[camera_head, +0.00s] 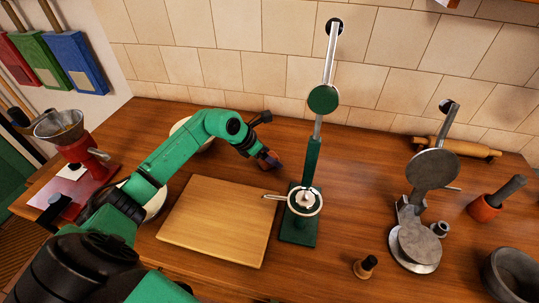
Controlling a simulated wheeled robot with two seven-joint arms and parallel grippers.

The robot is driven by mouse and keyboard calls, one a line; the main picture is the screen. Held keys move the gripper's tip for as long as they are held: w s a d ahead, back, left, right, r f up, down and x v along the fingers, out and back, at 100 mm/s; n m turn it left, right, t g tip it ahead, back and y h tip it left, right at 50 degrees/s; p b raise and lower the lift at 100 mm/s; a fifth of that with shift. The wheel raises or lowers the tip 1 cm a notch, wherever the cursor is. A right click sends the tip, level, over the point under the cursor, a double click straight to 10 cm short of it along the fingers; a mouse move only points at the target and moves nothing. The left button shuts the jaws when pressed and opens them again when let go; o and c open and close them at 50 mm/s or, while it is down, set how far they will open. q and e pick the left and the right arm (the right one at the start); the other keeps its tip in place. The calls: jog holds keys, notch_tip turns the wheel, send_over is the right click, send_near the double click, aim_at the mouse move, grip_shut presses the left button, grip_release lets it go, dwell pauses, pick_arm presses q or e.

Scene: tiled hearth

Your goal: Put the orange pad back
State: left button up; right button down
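I see no clear orange pad in the camera_head view. The only plainly orange thing is a small cup (482,210) at the right, with a dark handle standing out of it. My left gripper (265,138) is over the back middle of the wooden table, beyond the cutting board. Its dark fingers look spread apart, with the lower one by a small reddish-brown and bluish piece (268,160). I cannot tell whether that piece is part of the finger or a separate thing. My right gripper is not in view.
A cutting board (220,222) lies in front. A green lever stand (299,235) stands right of it. A metal press (413,248), dark stopper (365,267), rolling pin (455,147) and grey pot (510,276) are right. A red grinder (82,155) stands left; coloured pads (72,62) hang on the wall.

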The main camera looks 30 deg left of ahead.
pick_arm(q)
jog(key=shift+r+p, duration=0.3)
jog(key=shift+s+a+r+b, duration=0.15)
jog(key=shift+s+b, duration=0.05)
jog(key=shift+b, duration=0.15)
jog(key=b+v, duration=0.3)
jog(key=v, duration=0.8)
jog(key=shift+s, duration=0.2)
